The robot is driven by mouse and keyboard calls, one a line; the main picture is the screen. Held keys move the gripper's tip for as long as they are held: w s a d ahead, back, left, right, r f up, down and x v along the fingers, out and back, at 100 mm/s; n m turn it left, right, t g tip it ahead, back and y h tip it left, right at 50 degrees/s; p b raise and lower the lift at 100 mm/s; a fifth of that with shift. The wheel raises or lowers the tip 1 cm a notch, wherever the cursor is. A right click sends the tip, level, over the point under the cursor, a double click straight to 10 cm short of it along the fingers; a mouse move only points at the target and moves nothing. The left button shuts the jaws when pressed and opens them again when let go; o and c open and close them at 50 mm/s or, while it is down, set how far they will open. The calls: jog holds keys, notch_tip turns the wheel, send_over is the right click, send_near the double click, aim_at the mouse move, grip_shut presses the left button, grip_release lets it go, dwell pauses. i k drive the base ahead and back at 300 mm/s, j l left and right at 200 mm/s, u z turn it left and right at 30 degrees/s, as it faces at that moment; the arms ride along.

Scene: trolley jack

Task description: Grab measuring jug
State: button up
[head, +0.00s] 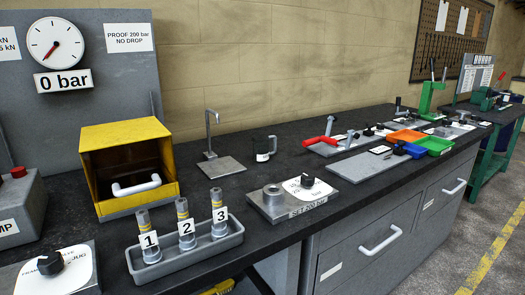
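A small measuring jug (262,147) stands upright on the dark bench top, near the middle of the head view. It looks see-through and dark, with a pale patch low on its front and a handle on its right side. What is inside it is too small to tell. Nothing covers it. My gripper is not in view.
A grey stand with a hooked post (212,140) is just left of the jug. A yellow box (128,160) and a tray (185,255) with three numbered cylinders stand further left. A block marked "SET 200 bar" (293,198) is in front. Red-handled tools (325,140) lie right.

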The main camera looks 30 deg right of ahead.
aim_at(260, 142)
jog(key=l+u, duration=0.1)
jog(key=l, duration=0.35)
jog(key=k+l+u, duration=0.1)
jog(key=l, duration=0.35)
jog(key=k+l+u, duration=0.1)
jog(key=l, duration=0.4)
jog(key=k+l+u, duration=0.15)
jog(key=l, duration=0.3)
jog(key=k+l+u, duration=0.1)
jog(key=l, duration=0.3)
jog(key=k+l+u, duration=0.1)
jog(key=l, duration=0.35)
jog(key=k+l+u, duration=0.1)
jog(key=l, duration=0.3)
jog(key=k+l+u, duration=0.1)
jog(key=k+l, duration=0.15)
jog(key=l, duration=0.15)
jog(key=i, duration=1.5)
